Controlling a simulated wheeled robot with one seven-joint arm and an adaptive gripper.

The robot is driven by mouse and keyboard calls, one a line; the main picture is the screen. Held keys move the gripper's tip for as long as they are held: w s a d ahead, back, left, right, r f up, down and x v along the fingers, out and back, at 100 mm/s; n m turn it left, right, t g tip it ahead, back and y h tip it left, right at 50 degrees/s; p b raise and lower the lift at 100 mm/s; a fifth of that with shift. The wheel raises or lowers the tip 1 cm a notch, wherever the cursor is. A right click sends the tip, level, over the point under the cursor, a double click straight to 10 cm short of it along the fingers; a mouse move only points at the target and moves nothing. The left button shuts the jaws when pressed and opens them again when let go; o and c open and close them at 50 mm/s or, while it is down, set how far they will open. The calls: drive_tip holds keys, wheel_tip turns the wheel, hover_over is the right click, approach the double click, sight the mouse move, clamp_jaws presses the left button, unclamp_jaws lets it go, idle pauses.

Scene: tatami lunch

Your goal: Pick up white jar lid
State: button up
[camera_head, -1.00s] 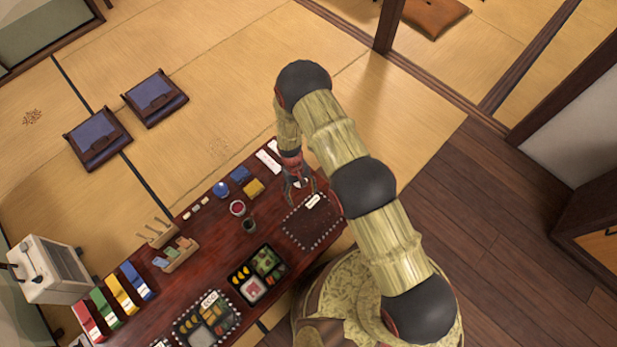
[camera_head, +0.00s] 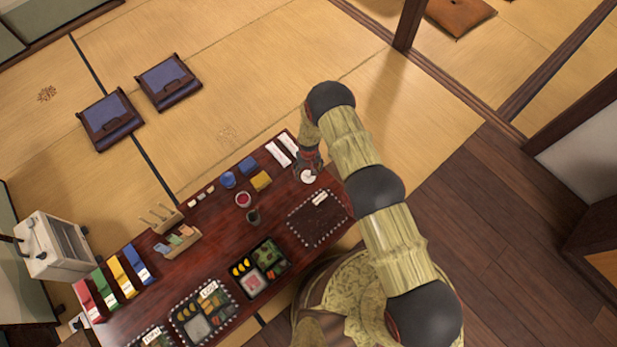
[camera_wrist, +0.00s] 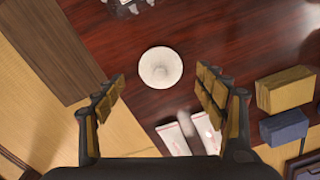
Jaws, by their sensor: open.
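The white jar lid (camera_wrist: 160,67) is a round white disc lying on the dark red wooden table (camera_wrist: 205,50) in the wrist view. In the head view the lid (camera_head: 308,177) shows just below my gripper (camera_head: 308,166) near the table's right end. In the wrist view my gripper (camera_wrist: 160,100) is open, its two padded fingers wide apart. The lid lies between and beyond the fingertips, apart from both. Nothing is held.
White-and-pink packets (camera_wrist: 187,135) lie near the lid. A yellow block (camera_wrist: 286,91) and a blue block (camera_wrist: 285,128) sit to their right. A dark placemat (camera_head: 318,218) and a bento box (camera_head: 258,268) are toward the table's near side.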

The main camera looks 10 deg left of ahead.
sight(308, 176)
drive_tip(key=shift+f+b, duration=0.3)
drive_tip(key=shift+f, duration=1.2)
drive_tip(key=shift+c, duration=1.2)
drive_tip(key=c, duration=0.8)
drive_tip(key=shift+r, duration=0.15)
